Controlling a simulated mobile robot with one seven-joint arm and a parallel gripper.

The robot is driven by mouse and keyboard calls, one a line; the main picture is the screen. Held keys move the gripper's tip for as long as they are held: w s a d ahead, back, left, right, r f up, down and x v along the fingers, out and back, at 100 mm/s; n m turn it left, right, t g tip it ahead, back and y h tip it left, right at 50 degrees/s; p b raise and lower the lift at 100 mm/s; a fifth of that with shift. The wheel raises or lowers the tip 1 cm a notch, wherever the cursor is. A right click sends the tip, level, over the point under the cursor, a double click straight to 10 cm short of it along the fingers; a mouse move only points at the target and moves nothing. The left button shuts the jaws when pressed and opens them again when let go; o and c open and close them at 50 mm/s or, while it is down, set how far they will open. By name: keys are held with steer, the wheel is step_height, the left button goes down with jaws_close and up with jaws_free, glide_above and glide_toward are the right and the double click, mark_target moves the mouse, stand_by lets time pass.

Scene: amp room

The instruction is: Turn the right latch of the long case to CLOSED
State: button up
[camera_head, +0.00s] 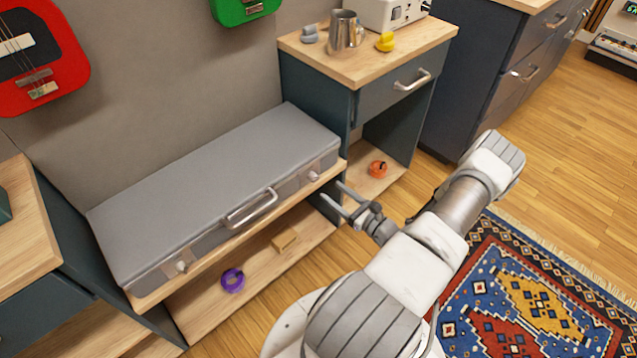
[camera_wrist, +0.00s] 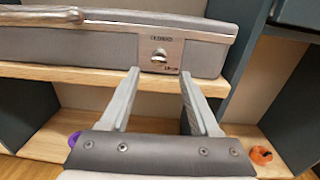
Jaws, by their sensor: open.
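The long grey case (camera_head: 215,190) lies shut on a wooden shelf, and its front also shows in the wrist view (camera_wrist: 100,45). Its right latch (camera_head: 313,176) is a small silvery knob on a metal plate at the right end of the front. In the wrist view the latch (camera_wrist: 159,55) has small blurred lettering above it and at its lower right; its exact turn is hard to tell. My gripper (camera_head: 331,191) is open and empty, just in front of the latch. In the wrist view the fingertips (camera_wrist: 158,73) point at the case, either side of the latch, apparently not touching it.
The case's handle (camera_head: 250,208) sticks out at mid-front, with the left latch (camera_head: 181,267) beyond. A lower shelf holds a purple ring (camera_head: 232,280) and a wooden block (camera_head: 285,238). A dark cabinet (camera_head: 390,95) stands at the right; an orange object (camera_head: 378,168) lies low there.

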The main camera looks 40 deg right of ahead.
mark_target(317, 180)
steer(key=w, duration=0.4)
steer(key=w+b, duration=0.1)
steer(key=w, duration=0.2)
steer(key=shift+a, duration=0.4)
jaws_close()
